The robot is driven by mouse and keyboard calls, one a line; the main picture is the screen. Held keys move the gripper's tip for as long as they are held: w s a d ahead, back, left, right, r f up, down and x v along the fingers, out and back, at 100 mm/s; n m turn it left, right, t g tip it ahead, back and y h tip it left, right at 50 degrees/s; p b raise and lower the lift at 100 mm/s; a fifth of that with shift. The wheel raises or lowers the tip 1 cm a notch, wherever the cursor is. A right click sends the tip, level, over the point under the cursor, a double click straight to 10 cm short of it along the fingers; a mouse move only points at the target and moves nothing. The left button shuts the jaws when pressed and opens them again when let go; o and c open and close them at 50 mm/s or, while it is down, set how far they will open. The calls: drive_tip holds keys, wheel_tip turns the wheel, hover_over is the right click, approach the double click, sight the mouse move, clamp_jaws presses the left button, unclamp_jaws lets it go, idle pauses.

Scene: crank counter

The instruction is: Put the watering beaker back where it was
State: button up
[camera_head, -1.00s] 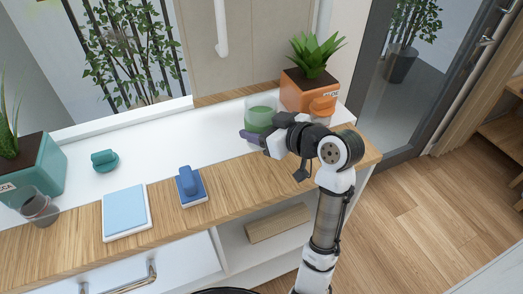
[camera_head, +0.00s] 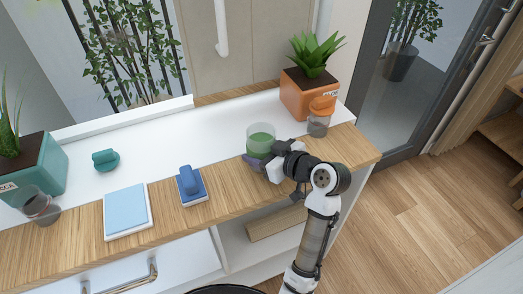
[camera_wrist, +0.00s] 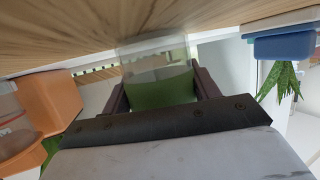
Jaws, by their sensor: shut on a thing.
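A clear beaker with green liquid (camera_head: 261,142) stands upright in my gripper (camera_head: 263,161), near the line between the white surface and the wooden counter strip. My gripper is shut on it, with one finger on each side of its wall.
A clear cup with an orange lid (camera_head: 319,122) stands right of the beaker. To the left are a blue block with a handle (camera_head: 191,192), a light blue pad (camera_head: 126,210), a teal lid-like piece (camera_head: 105,160) and a clear cup (camera_head: 40,207). White surface behind the beaker is clear.

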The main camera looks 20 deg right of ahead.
drive_tip(key=shift+f, duration=0.2)
drive_tip(key=o, duration=1.2)
drive_tip(key=shift+r, duration=0.1)
drive_tip(key=shift+r, duration=0.15)
drive_tip(key=b+v, duration=0.3)
drive_tip(key=v, duration=0.9)
